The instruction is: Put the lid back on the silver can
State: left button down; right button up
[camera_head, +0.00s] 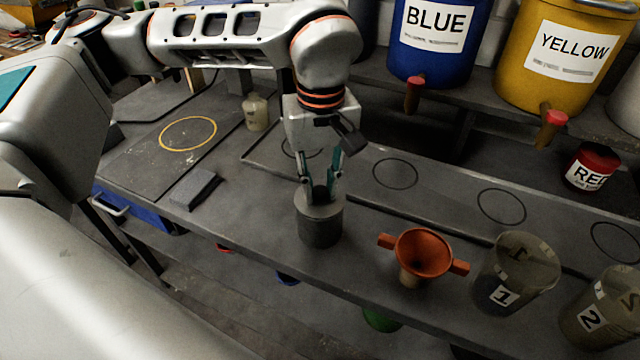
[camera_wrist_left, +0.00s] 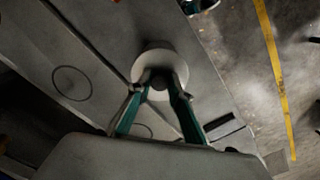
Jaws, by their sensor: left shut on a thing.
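The silver can (camera_head: 320,231) is a grey cylinder standing upright on the dark workbench, in the middle of the head view. Its round grey lid (camera_head: 318,209) is at the top of the can, and I cannot tell whether it is fully seated. My left gripper (camera_head: 320,188) points down from above and is shut on the lid's dark knob. In the left wrist view, the gripper's teal fingers (camera_wrist_left: 160,82) close on the knob, and the pale lid (camera_wrist_left: 155,52) hides the can below it. My right gripper is not in view.
An orange funnel (camera_head: 422,252) and clear cups labelled 1 (camera_head: 515,278) and 2 (camera_head: 605,312) stand right of the can. A grey block (camera_head: 194,189) and a small bottle (camera_head: 256,112) are left. Blue (camera_head: 436,60) and yellow (camera_head: 555,85) buckets stand behind.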

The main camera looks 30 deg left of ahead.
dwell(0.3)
pick_arm(q)
jog(key=c, duration=1.8)
grip_release()
jog(key=shift+o, duration=0.2)
jog(key=shift+o, duration=0.3)
jog(key=o, duration=0.4)
jog(key=shift+r, duration=0.15)
